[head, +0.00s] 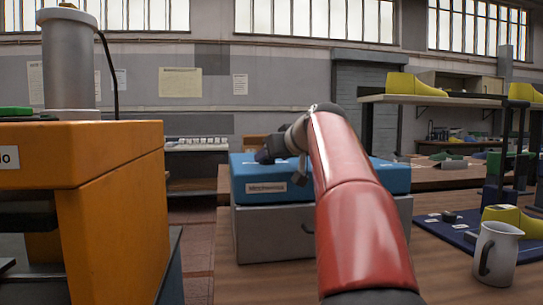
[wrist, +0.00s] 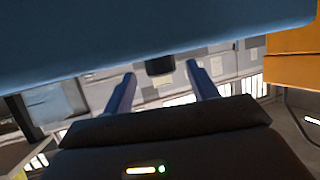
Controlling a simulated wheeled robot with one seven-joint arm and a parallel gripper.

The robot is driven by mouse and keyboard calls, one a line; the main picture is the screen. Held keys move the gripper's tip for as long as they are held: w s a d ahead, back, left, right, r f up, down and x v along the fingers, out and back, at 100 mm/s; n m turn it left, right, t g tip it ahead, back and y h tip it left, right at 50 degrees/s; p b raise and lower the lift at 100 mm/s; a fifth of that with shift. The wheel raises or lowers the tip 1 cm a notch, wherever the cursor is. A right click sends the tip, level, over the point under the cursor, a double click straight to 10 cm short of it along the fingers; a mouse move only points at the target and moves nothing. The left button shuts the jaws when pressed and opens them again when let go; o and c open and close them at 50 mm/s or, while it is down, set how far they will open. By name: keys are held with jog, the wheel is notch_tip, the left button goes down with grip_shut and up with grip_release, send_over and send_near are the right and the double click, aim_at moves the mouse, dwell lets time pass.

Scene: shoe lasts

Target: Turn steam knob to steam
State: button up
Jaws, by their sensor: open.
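A blue machine body (head: 350,180) with a pale label on its front rests on a grey drawer unit (head: 270,235). In the wrist view its blue surface (wrist: 110,35) fills the upper part. A short dark cylinder, which looks like the steam knob (wrist: 160,65), sticks out from the edge of that surface. My gripper (wrist: 161,72) is open, with one finger on each side of the knob in this view and gaps to both. Whether the fingertips reach the knob in depth I cannot tell. In the head view my red arm hides part of the blue body.
An orange machine (head: 115,200) with a grey cylinder (head: 70,60) on top stands at the left. A white pitcher (head: 497,254) and a blue mat (head: 455,236) with small parts are on the wooden table (head: 450,280) at the right. Yellow shoe lasts (head: 418,86) stand on a shelf behind.

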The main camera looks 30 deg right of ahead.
jog(key=shift+w+f, duration=0.25)
jog(key=shift+w, duration=0.45)
jog(key=c, duration=1)
